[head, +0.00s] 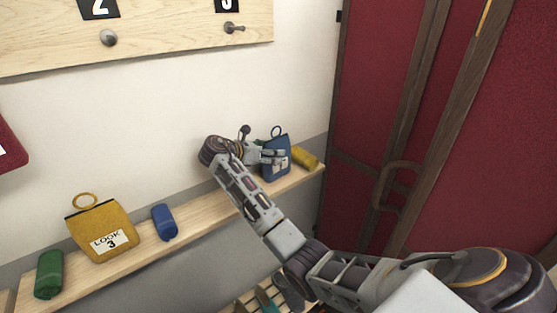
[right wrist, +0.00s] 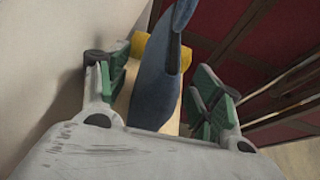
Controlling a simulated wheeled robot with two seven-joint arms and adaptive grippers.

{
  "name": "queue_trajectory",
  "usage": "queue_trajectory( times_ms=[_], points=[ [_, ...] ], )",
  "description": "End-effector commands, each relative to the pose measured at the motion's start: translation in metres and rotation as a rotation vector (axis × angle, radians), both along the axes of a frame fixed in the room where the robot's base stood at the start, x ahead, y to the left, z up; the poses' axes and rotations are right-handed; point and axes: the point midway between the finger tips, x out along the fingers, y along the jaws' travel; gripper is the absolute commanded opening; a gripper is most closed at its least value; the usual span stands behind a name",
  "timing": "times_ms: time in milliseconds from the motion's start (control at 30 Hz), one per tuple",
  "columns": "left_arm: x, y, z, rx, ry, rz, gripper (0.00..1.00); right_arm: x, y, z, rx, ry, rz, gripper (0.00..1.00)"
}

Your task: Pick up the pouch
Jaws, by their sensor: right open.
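A blue pouch (head: 284,145) with a ring on top and a white label stands at the right end of the wooden shelf (head: 190,217). My right gripper (head: 275,156) is at this pouch and partly covers it. In the right wrist view the blue pouch (right wrist: 158,88) stands between the two green-padded fingers, which are open with gaps on both sides. A yellow pouch (head: 103,228) labelled "LOOK 3", also with a ring, stands farther left on the shelf. My left gripper is out of view.
A yellow roll (head: 305,158) lies just right of the blue pouch. A blue roll (head: 164,222) and a green roll (head: 49,274) are on the shelf to the left. The wall is close behind. A red panelled door (head: 375,95) with a handle is at the right.

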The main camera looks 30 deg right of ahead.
Motion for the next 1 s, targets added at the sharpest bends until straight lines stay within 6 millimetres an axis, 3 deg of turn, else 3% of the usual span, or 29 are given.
queue_trajectory(
  times_ms=[233,733,1000],
  points=[
    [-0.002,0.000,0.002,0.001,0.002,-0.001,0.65,0.002,-0.020,-0.008,0.000,0.000,0.000,0.65],
    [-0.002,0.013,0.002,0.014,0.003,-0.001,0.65,0.002,-0.022,-0.009,0.000,0.000,0.001,0.65],
    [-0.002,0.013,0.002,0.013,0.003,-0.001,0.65,0.002,-0.022,-0.009,0.000,0.000,0.001,0.32]
  ],
)
